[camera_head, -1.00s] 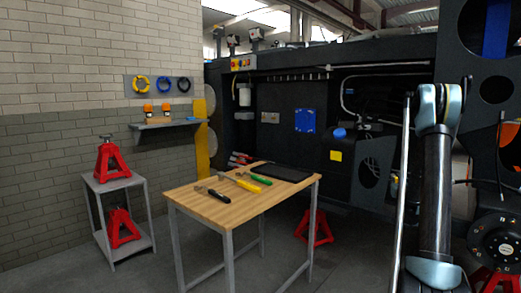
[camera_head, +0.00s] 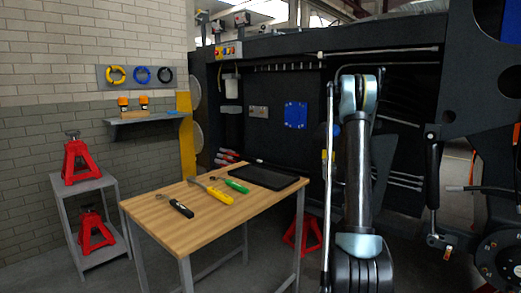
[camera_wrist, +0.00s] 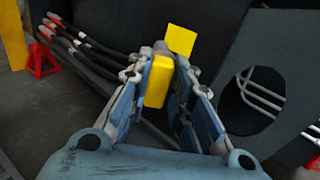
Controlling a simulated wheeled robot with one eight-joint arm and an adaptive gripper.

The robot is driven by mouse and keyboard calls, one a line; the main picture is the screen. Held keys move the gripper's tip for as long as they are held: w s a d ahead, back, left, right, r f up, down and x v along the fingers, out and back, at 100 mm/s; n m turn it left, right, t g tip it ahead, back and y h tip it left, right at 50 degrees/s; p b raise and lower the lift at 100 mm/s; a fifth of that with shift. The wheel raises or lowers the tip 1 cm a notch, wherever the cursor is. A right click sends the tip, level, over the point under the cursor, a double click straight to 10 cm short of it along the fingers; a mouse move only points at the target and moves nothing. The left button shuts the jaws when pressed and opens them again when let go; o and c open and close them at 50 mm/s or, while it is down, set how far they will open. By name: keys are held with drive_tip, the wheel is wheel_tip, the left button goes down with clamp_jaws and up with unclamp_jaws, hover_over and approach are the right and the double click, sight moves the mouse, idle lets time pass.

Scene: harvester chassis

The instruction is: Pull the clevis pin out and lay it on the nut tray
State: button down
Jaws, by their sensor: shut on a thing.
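My gripper (camera_wrist: 160,95) is in the wrist view, its two blue-grey fingers closed on a yellow rounded piece (camera_wrist: 157,82) with a grey round end beyond it. This looks to be the clevis pin; its far part is hidden by the piece itself and the fingers. In the head view my arm stands upright right of the middle, and neither the gripper nor the held piece can be made out. A flat black tray (camera_head: 264,177), apparently the nut tray, lies on the back right of the wooden table (camera_head: 185,232), left of my arm. No pin shows on it.
Hand tools with black, yellow (camera_head: 221,196) and green handles lie left of the tray. A red jack stand (camera_head: 302,233) stands behind the table. The dark harvester chassis (camera_head: 265,85) fills the back, with a cylinder (camera_head: 432,175) at right. Floor shows around the table legs.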

drive_tip(key=shift+w, duration=0.3)
drive_tip(key=shift+a, duration=0.15)
drive_tip(key=s+a+r+n+g+y, duration=0.2)
drive_tip(key=a+r+n+g+y, duration=0.15)
drive_tip(key=a+n, duration=0.45)
drive_tip(key=s+a+r+n+g+y, duration=0.2)
drive_tip(key=a+r+n+g, duration=0.15)
drive_tip(key=a+n, duration=0.4)
drive_tip(key=s+a+r+n+g+y, duration=0.1)
drive_tip(key=a+r+n+g+y, duration=0.25)
drive_tip(key=a, duration=0.75)
drive_tip(key=s+a+r+n, duration=0.3)
drive_tip(key=s+a+n, duration=0.2)
drive_tip(key=s+n, duration=0.35)
drive_tip(key=shift+n+g, duration=0.25)
drive_tip(key=shift+n, duration=0.2)
drive_tip(key=shift+w+a+f, duration=0.1)
drive_tip(key=shift+w+f, duration=0.05)
drive_tip(key=shift+f, duration=4.45)
